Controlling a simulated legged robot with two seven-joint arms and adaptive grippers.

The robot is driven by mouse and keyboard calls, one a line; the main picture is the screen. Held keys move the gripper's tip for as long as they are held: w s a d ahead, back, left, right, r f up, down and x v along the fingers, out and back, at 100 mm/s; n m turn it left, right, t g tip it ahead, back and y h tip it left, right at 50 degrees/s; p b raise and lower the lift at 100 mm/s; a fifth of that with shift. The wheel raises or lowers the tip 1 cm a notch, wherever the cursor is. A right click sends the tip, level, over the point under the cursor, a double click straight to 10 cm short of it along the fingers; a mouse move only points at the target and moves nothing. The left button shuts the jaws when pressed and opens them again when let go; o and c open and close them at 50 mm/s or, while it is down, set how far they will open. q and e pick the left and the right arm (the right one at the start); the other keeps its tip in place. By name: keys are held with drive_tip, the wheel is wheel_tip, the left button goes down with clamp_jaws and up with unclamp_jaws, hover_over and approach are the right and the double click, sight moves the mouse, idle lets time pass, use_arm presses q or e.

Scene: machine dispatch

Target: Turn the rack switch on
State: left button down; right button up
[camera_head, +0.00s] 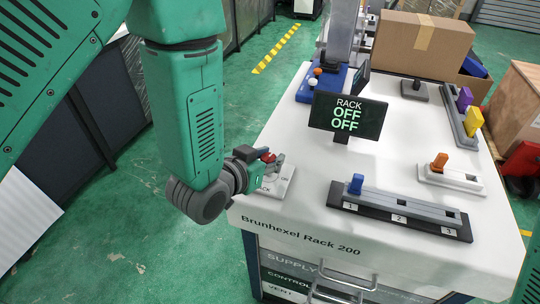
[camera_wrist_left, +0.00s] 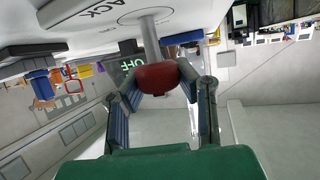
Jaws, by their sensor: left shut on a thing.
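The rack switch has a red knob (camera_head: 268,157) on a grey stem, set on a white plate (camera_head: 283,182) at the left edge of the white rack top. My left gripper (camera_head: 272,163) is shut on the red knob. In the left wrist view the fingers (camera_wrist_left: 158,82) close on both sides of the red knob (camera_wrist_left: 158,77), with the stem running up to the plate. The display (camera_head: 347,115) reads "RACK OFF OFF". My right gripper is not in view.
A grey rail with a blue slider (camera_head: 356,184) lies right of the switch. An orange-knobbed switch (camera_head: 439,162), a purple and yellow block holder (camera_head: 459,119) and a cardboard box (camera_head: 421,47) stand farther right and back. Green floor is free at left.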

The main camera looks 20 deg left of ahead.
use_arm(q)
drive_tip(key=shift+s+f+m+g+h, duration=0.15)
drive_tip(key=shift+m+g+h, duration=0.15)
drive_tip(key=shift+m+h, duration=0.3)
drive_tip(key=shift+s+f+m+g+h, duration=0.1)
drive_tip(key=shift+m+g+h, duration=0.2)
drive_tip(key=shift+m+h, duration=0.3)
drive_tip(key=shift+w+m+g+h+p, duration=0.1)
drive_tip(key=shift+m+g+h+p, duration=0.2)
drive_tip(key=shift+m+h, duration=0.1)
drive_tip(key=m+g+h+p, duration=0.2)
drive_tip(key=m+g+h, duration=0.2)
drive_tip(key=m, duration=0.1)
drive_tip(key=shift+r+g+h+p, duration=0.1)
drive_tip(key=shift+g+h+p, duration=0.2)
drive_tip(key=shift+g+p, duration=0.1)
drive_tip(key=m+g+h+p, duration=0.1)
drive_tip(key=m+g, duration=0.2)
drive_tip(key=m, duration=0.1)
drive_tip(key=shift+g, duration=0.4)
drive_tip(key=m+g, duration=0.3)
drive_tip(key=shift+g+h, duration=0.3)
drive_tip(key=shift+g, duration=0.1)
drive_tip(key=shift+m+g, duration=0.8)
drive_tip(key=shift+m, duration=0.1)
drive_tip(key=shift+m+g, duration=0.4)
drive_tip(key=shift+r, duration=0.1)
